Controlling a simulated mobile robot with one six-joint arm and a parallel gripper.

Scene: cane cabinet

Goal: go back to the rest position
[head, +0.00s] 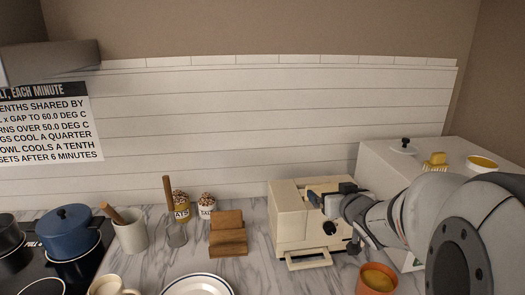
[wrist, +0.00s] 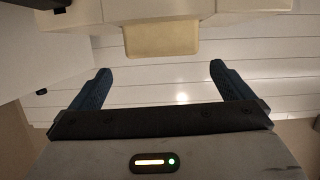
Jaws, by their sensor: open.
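My gripper (head: 322,197) is at the top right of the cream toaster (head: 290,232) in the head view, at the end of my arm reaching in from the right. In the wrist view my gripper (wrist: 160,70) has its two dark blue fingers wide apart, with nothing between them. A cream block with a protruding tab (wrist: 163,41) lies just beyond the fingertips there; it looks like part of the toaster. I cannot tell whether the fingers touch the toaster in the head view.
A white box (head: 385,165) bearing small dishes stands behind my arm. An orange cup (head: 377,279) stands below it. A wooden rack (head: 228,235), utensil crocks and a plate (head: 197,285) are left of the toaster. A blue pot (head: 70,235) sits on the hob.

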